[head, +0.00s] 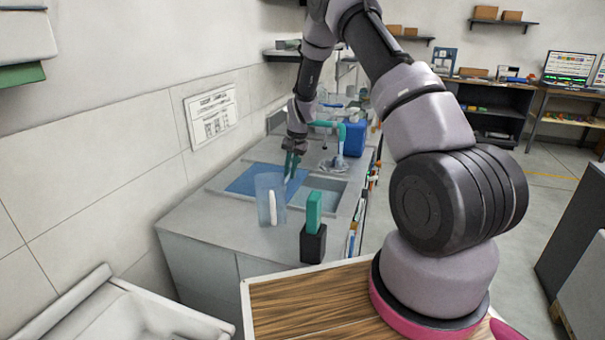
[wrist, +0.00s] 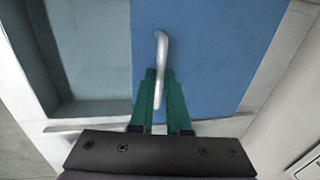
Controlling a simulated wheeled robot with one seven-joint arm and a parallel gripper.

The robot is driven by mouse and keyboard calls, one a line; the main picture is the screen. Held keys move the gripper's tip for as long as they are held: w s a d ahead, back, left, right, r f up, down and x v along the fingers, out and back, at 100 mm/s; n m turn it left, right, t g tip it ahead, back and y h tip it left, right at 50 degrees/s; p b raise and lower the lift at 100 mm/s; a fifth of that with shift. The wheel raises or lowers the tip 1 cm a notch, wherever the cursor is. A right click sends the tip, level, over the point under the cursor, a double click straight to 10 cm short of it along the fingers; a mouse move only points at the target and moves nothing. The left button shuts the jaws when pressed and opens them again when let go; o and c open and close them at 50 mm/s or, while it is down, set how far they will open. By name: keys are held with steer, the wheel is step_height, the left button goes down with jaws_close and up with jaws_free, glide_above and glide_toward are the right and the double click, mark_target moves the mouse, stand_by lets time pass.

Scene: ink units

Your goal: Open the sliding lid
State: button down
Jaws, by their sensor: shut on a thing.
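The sliding lid is a flat blue panel (head: 250,181) at the left of the frame set into the grey counter top; it fills the right side of the wrist view (wrist: 215,60). Beside it lies an open grey-blue recess (head: 322,188), at the left in the wrist view (wrist: 85,50). A pale bar handle (wrist: 161,48) stands on the lid near its edge by the recess. My gripper (head: 291,165) is above the lid's edge, its green fingers (wrist: 160,98) on both sides of the handle and shut on it. In the head view the fingers hide the handle.
A clear container (head: 270,190) with a white item stands at the counter's front, beside a green-handled tool in a black holder (head: 313,243). A blue box (head: 355,138) and a teal-armed stand (head: 338,160) are behind. A tiled wall (head: 100,150) borders the left.

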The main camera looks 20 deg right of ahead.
steer(key=shift+w+a, duration=0.2)
steer(key=shift+a, duration=0.05)
steer(key=c, duration=0.9)
jaws_free()
steer(key=r, duration=0.3)
steer(key=s+d+r, duration=0.1)
steer(key=r, duration=0.6)
steer(key=shift+s+d+r, duration=0.15)
steer(key=shift+d+r, duration=0.15)
steer(key=shift+d, duration=0.05)
